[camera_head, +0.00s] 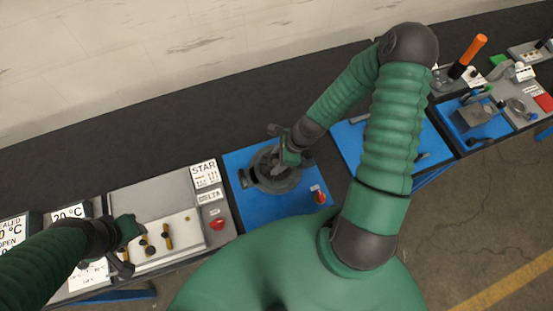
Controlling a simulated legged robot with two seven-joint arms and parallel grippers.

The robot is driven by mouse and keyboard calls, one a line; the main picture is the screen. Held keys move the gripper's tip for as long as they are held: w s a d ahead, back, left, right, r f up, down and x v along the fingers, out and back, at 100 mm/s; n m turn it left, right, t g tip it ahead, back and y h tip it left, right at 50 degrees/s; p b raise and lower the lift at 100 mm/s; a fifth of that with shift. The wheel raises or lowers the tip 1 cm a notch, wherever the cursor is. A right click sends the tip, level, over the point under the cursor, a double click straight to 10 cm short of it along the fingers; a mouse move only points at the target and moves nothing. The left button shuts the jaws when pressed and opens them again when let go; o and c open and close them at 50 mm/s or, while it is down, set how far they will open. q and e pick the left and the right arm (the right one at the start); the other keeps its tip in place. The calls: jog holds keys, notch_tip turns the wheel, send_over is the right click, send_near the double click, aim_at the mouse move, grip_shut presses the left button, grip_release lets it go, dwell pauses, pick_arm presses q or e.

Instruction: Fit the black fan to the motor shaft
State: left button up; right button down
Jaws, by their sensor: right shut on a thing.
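The motor (258,180) is a dark grey, round-bodied unit on a blue mat (240,208) in the middle of the view. My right gripper (281,170) reaches down over it from the upper right and is shut on a dark part that looks like the black fan (267,163). The fan is partly covered by the gripper and blends with the motor. The shaft is hidden, so I cannot tell if the fan is on it. My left gripper (130,249) is low at the left, beside a pale terminal panel; its jaw opening is unclear.
The pale panel (190,232) carries several brass-coloured pieces, with STAR and DELTA labels (204,174) beside it. A red knob (319,197) sits on the mat's right. Another blue mat (346,140) lies behind my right arm. An orange-handled tool (474,50) stands far right.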

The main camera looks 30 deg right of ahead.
jog(key=shift+f, duration=0.25)
jog(key=c, duration=0.5)
grip_release()
jog(key=b+v, duration=0.1)
jog(key=v, duration=1.5)
jog(key=shift+d+r+b, duration=0.1)
jog(key=shift+r+b, duration=0.2)
jog(key=shift+r, duration=0.1)
jog(key=shift+d, duration=0.1)
jog(key=shift+s, duration=0.1)
